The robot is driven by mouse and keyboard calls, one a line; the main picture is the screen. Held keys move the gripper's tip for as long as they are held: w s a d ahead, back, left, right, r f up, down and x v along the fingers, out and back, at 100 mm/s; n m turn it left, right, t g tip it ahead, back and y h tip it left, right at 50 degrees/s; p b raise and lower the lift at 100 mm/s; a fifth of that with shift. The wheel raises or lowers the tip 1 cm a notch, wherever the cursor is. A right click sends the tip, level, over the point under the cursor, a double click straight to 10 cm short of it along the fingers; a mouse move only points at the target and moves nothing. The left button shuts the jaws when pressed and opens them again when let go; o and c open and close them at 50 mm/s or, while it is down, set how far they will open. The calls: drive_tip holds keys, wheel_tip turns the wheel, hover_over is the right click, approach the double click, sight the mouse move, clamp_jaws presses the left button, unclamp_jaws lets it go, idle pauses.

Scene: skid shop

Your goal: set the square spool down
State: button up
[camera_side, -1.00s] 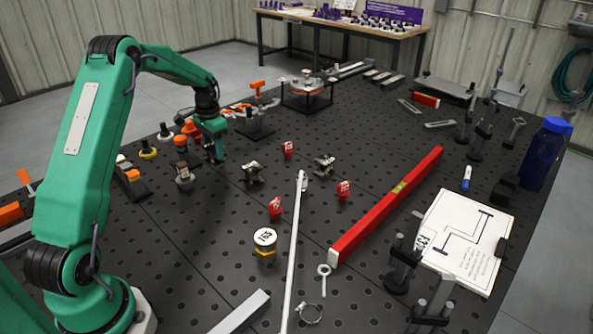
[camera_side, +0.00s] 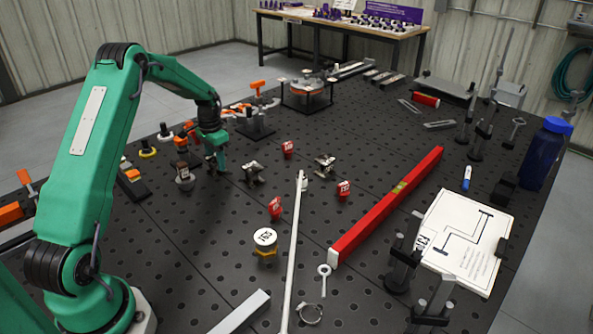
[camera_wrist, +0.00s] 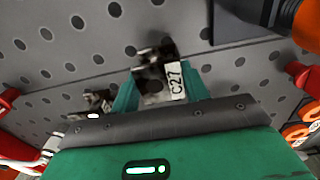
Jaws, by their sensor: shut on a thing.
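My gripper (camera_side: 214,160) is low over the left part of the black perforated table. In the wrist view its green fingers are shut on the square spool (camera_wrist: 153,87), a small metallic piece with a white "C27" tag between the fingertips. In the side view the spool is mostly hidden by the fingers, and I cannot tell whether it touches the table. A similar metal piece (camera_side: 253,172) stands to the right of my gripper, and another (camera_side: 325,166) stands farther right.
Orange-and-black parts and a tagged brown-grey piece (camera_side: 184,177) stand close left of my gripper. A black block with an orange-handled clamp (camera_side: 256,128) is behind. Red tagged pieces (camera_side: 288,149) and a long red level (camera_side: 390,205) lie to the right. Bare table lies in front.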

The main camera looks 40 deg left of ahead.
sight(215, 158)
drive_tip(key=o, duration=1.1)
drive_tip(key=shift+f, duration=0.1)
wheel_tip(215, 158, up, 12)
drive_tip(key=shift+r, duration=0.2)
idle(0.3)
